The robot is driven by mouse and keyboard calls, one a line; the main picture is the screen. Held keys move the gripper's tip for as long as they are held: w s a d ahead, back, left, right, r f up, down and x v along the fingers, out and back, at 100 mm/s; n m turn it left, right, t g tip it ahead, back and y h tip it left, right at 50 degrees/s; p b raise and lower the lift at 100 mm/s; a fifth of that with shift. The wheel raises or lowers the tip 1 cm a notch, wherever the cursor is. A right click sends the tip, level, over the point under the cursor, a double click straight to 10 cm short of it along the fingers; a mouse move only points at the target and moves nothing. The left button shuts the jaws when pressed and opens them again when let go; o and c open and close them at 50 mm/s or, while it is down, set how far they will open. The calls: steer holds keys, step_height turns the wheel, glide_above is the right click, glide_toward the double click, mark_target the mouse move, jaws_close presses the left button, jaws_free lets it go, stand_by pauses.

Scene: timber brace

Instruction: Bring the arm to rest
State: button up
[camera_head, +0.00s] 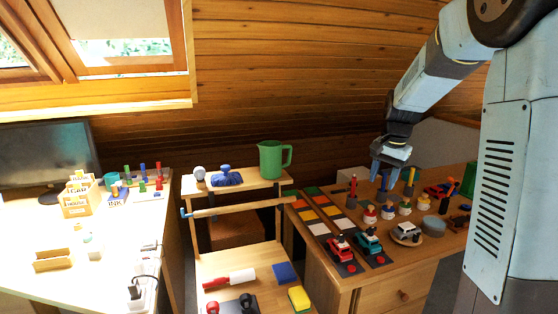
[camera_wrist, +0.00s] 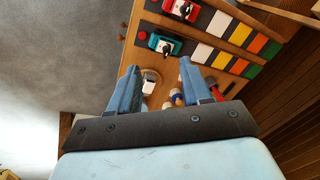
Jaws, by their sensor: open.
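My gripper (camera_head: 388,172) hangs from my arm at the right of the head view, above the wooden cabinet top (camera_head: 455,243). Its two blue fingers are spread apart with nothing between them in their grip. In the wrist view my gripper (camera_wrist: 159,78) also shows open, pointing down toward the cabinet top. A white toy car (camera_head: 408,231) on a round wooden plate lies below; the white car (camera_wrist: 150,84) appears between the fingers in the wrist view, apart from them.
A red toy car (camera_head: 341,248) and a teal toy car (camera_head: 369,242) stand on dark strips beside coloured tiles. Several small figures, posts and a grey disc (camera_head: 433,225) crowd the cabinet. A green jug (camera_head: 272,160) stands on the middle shelf. The sloped wooden ceiling (camera_head: 300,70) hangs behind.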

steer(key=s+a+r+n+t, duration=0.1)
steer(key=s+a+r+n, duration=0.1)
steer(key=s, duration=0.8)
steer(key=s+a+r+n+t, duration=0.1)
steer(key=s+a+r+n, duration=0.1)
steer(key=s, duration=0.7)
steer(key=s+a+r+n+t, duration=0.2)
steer(key=s+n, duration=0.2)
steer(key=s, duration=0.6)
steer(key=shift+s+a+h, duration=0.25)
steer(key=shift+s+h, duration=0.05)
